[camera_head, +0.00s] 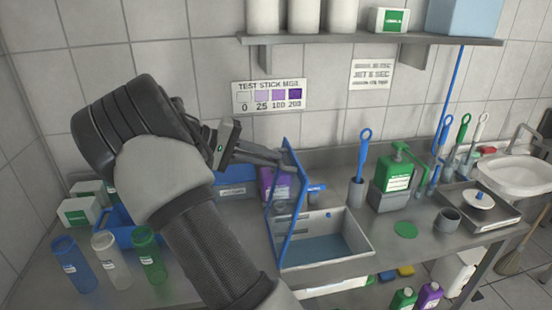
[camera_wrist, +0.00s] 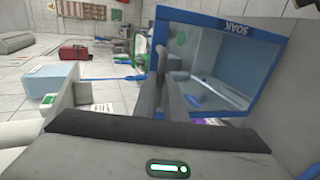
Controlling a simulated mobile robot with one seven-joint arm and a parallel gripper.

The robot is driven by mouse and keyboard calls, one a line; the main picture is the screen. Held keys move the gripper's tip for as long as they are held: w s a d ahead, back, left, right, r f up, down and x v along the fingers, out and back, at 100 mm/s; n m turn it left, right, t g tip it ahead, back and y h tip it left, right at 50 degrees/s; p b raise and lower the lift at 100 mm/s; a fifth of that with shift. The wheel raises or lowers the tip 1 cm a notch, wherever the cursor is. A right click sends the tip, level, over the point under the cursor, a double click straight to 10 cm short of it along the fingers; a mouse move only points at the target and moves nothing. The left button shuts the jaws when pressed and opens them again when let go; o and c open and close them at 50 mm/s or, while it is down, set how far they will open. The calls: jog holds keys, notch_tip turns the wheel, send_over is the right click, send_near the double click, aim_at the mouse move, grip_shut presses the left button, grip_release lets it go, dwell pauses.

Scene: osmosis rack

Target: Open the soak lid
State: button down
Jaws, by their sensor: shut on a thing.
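The soak lid (camera_head: 270,222), a clear panel with a blue frame, stands steeply raised along the left side of the soak tub (camera_head: 355,268). The tub is a pale open box with bluish liquid inside. My gripper (camera_head: 284,158) is shut on the lid near its upper edge, reaching in from the left. In the wrist view the lid's blue frame (camera_wrist: 238,27) carries the word SOAK, and my gripper (camera_wrist: 178,90) shows against the lid. The exact contact between the fingertips and the frame is hard to make out.
A purple container (camera_head: 272,184) stands behind the lid. Blue, clear and green bottles (camera_head: 152,262) stand at the left. A shelf (camera_head: 370,39) hangs above.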

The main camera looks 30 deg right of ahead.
jog(key=shift+w+a+h, duration=0.2)
jog(key=shift+w+a, duration=0.05)
jog(key=shift+a, duration=0.35)
jog(key=shift+w+a+h, duration=0.2)
jog(key=shift+w+a, duration=0.05)
jog(key=shift+a, duration=0.35)
jog(key=c, duration=1.8)
grip_release()
jog(key=v, duration=1.7)
jog(key=shift+w+a+b, duration=0.2)
jog(key=shift+w+b, duration=0.05)
jog(key=shift+b, duration=0.1)
